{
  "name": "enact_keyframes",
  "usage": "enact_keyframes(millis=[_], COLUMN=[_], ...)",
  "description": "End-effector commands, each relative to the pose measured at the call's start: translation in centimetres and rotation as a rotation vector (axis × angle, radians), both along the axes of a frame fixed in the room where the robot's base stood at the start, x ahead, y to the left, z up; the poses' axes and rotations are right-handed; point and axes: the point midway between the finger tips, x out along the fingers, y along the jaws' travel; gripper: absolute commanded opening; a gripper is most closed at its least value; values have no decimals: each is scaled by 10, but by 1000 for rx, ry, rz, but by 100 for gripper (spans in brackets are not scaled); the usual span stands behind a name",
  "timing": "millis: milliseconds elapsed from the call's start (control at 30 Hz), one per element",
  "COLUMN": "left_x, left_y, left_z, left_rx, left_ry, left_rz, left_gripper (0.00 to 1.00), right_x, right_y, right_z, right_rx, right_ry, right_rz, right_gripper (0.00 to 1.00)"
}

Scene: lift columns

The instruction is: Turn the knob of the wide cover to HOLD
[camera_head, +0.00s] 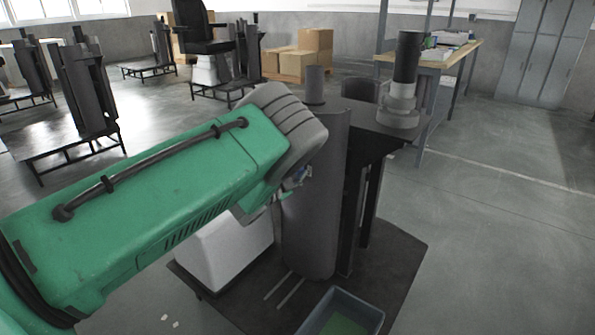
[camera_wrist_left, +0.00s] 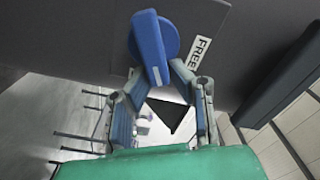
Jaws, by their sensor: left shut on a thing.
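The wide cover (camera_head: 316,225) is a dark grey curved panel on the column stand; its face also fills the top of the left wrist view (camera_wrist_left: 60,35). The knob (camera_wrist_left: 160,38) is a blue disc with a raised bar across it. A white FREE label (camera_wrist_left: 199,52) sits just right of the knob. No HOLD label shows. My left gripper (camera_wrist_left: 160,75) is shut on the lower end of the knob's bar, which points down and slightly right in the wrist view. In the head view my green arm hides the knob and most of this gripper. My right gripper is not in view.
A blue bin (camera_head: 341,312) and a white box (camera_head: 225,250) are on the stand's dark base (camera_head: 400,250). A cylindrical part (camera_head: 404,80) stands on top of the column. Open floor lies to the right. Other stands and a workbench (camera_head: 455,55) are farther back.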

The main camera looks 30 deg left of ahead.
Motion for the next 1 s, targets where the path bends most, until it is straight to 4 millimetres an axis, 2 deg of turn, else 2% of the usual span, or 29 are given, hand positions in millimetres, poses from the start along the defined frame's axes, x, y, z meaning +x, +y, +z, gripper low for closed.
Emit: enact_keyframes(millis=[200, 500, 1000], left_x=[1, 1, 1], left_y=[-4, -4, -4], left_z=[-7, -11, -13], left_rx=[194, 394, 504], left_ry=[-16, -32, -40], left_rz=[-3, -3, 0], left_gripper=[0, 0, 0], right_x=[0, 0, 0], right_y=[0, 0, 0], right_z=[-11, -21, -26], right_rx=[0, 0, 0], right_ry=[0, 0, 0], right_rz=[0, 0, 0], right_gripper=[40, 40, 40])
